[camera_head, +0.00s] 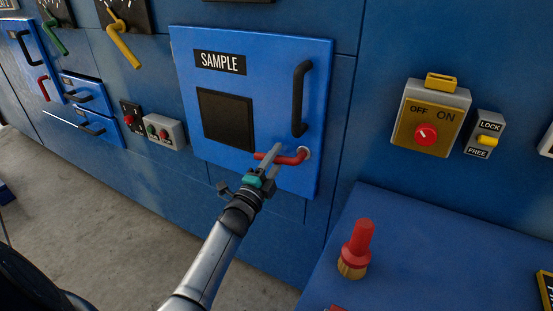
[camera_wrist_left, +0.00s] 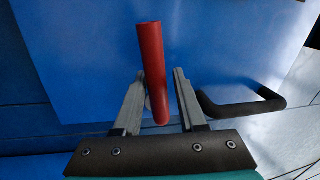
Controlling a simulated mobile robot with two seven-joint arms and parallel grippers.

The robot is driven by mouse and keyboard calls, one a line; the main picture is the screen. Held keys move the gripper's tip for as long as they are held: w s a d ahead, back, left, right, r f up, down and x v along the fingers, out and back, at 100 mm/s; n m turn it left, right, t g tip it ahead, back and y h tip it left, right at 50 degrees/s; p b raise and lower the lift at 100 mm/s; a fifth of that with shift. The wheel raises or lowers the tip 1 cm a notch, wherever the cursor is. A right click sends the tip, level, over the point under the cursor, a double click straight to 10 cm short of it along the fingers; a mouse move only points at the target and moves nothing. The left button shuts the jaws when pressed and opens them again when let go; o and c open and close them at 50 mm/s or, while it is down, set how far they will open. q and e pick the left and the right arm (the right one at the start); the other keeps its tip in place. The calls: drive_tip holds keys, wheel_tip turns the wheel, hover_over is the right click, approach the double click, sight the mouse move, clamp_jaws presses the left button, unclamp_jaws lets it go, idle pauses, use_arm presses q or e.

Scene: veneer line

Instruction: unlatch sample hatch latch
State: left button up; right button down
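The blue sample hatch (camera_head: 263,55) has a white-on-black SAMPLE label, a dark square window and a black handle (camera_head: 301,98). Its red latch lever (camera_head: 290,160) lies roughly level near the lower right corner, with a round pivot at its right end. My left gripper (camera_head: 270,158) is at the free left end of the lever. In the left wrist view the red lever (camera_wrist_left: 152,70) runs between the two spread fingers (camera_wrist_left: 160,98), with a gap visible on the right side. The black handle (camera_wrist_left: 243,107) shows beyond the right finger. My right gripper is not in view.
A blue table (camera_head: 430,240) at the lower right carries a red-handled brush (camera_head: 356,250). An OFF/ON switch box (camera_head: 430,118) and a LOCK/FREE switch (camera_head: 484,135) are on the wall to the right. A button box (camera_head: 165,132) is left of the hatch.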

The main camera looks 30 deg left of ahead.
use_arm(q)
drive_tip(key=shift+o, duration=1.1)
drive_tip(key=shift+s+f, duration=0.1)
drive_tip(key=shift+s+f, duration=0.1)
drive_tip(key=shift+s, duration=0.2)
drive_tip(key=p+v, duration=0.2)
drive_tip(key=v, duration=1.2)
drive_tip(key=shift+s, duration=0.25)
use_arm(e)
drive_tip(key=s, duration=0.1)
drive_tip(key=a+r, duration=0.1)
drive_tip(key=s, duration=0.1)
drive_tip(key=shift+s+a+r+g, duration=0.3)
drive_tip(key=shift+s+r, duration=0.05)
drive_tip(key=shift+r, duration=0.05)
use_arm(q)
drive_tip(key=shift+d, duration=0.1)
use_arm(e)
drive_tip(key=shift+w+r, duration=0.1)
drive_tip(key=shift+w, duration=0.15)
